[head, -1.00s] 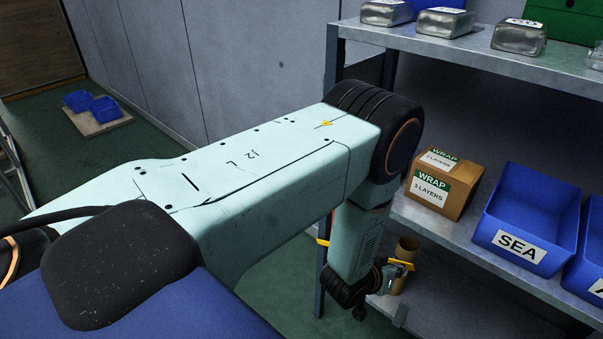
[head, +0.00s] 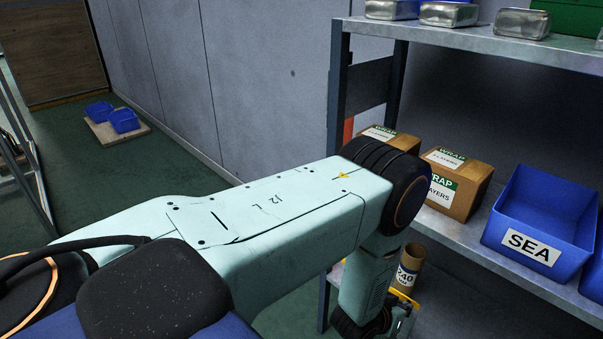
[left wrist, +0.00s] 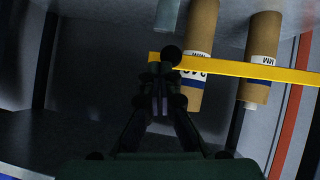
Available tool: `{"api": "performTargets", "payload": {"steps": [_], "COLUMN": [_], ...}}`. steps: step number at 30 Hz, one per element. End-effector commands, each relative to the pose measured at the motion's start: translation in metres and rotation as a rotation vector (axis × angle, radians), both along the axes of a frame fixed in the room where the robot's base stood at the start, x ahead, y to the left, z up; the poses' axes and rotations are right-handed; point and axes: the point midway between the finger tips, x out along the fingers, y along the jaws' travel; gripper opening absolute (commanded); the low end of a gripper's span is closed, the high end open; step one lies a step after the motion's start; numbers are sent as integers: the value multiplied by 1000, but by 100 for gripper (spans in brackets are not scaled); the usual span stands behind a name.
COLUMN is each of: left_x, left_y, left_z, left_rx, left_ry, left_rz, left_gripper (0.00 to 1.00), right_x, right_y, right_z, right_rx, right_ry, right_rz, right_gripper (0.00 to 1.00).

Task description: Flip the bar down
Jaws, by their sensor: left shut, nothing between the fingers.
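A yellow bar (left wrist: 250,70) runs across the left wrist view from the middle to the right edge, in front of two cardboard tubes. A black knob-like part (left wrist: 172,53) shows near its left end. In the head view a small piece of the yellow bar (head: 405,298) shows beside my left wrist; my arm hides the rest. My left gripper (left wrist: 162,78) is shut and empty, with its tips at the bar's left end. Whether they touch it I cannot tell. My right gripper is in neither view.
A grey shelf rack (head: 465,255) stands at the right with WRAP boxes (head: 455,185), a blue SEA bin (head: 540,220) and metal tins. A cardboard tube (head: 408,268) stands lower down. Blue bins (head: 122,120) sit on a board on the floor, far left. The floor between is clear.

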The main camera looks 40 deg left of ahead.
Motion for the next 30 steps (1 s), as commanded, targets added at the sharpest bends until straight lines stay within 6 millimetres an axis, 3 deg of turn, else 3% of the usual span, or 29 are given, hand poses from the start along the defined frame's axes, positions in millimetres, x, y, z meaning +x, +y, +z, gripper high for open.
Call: {"api": "performTargets", "payload": {"steps": [3,12,30], "left_x": [0,0,-1], "left_y": [-1,-2,-4], "left_z": [-16,-35,-38], "left_rx": [0,0,1], "left_ry": [0,1,6], "left_rz": [0,0,1], "left_gripper": [0,0,0], "right_x": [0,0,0], "right_y": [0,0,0], "right_z": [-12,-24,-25], "right_rx": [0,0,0], "right_ry": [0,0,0], "right_rz": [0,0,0], "right_gripper": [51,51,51]}}
